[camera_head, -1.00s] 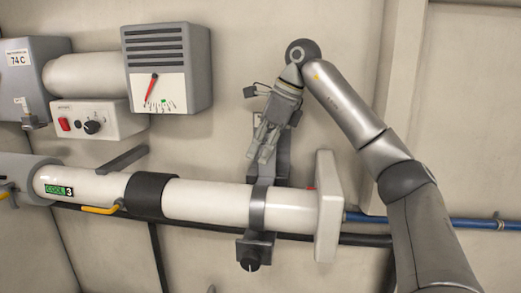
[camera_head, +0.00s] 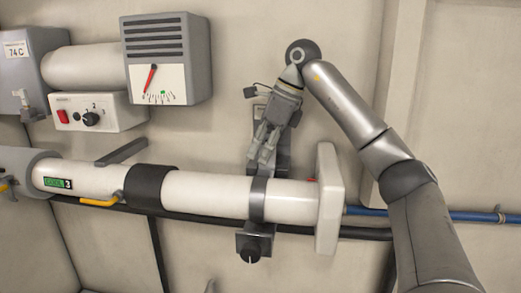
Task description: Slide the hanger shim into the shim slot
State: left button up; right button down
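A grey hanger bracket (camera_head: 283,152) stands on the wall, with a dark strap (camera_head: 258,199) around the white pipe (camera_head: 210,195). Below the pipe is a grey block with a dark round knob (camera_head: 250,250). My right gripper (camera_head: 260,155) is in front of the bracket's upper part, just above the pipe, with its fingers pointing down and slightly left. The fingers look close together; whether they hold the shim is too small to tell. I cannot make out the hanger shim or the slot opening. My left gripper is not in view.
A grey gauge box (camera_head: 168,58), a white control box with a knob (camera_head: 98,112) and a short grey wall arm (camera_head: 122,152) are at upper left. A white end plate (camera_head: 328,198) closes the pipe's right end. A blue hose (camera_head: 430,214) runs right.

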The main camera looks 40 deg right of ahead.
jog(key=shift+f, duration=0.5)
jog(key=c, duration=1.6)
grip_release()
jog(key=shift+s+a+r, duration=0.1)
jog(key=shift+o, duration=0.2)
jog(key=v, duration=1.2)
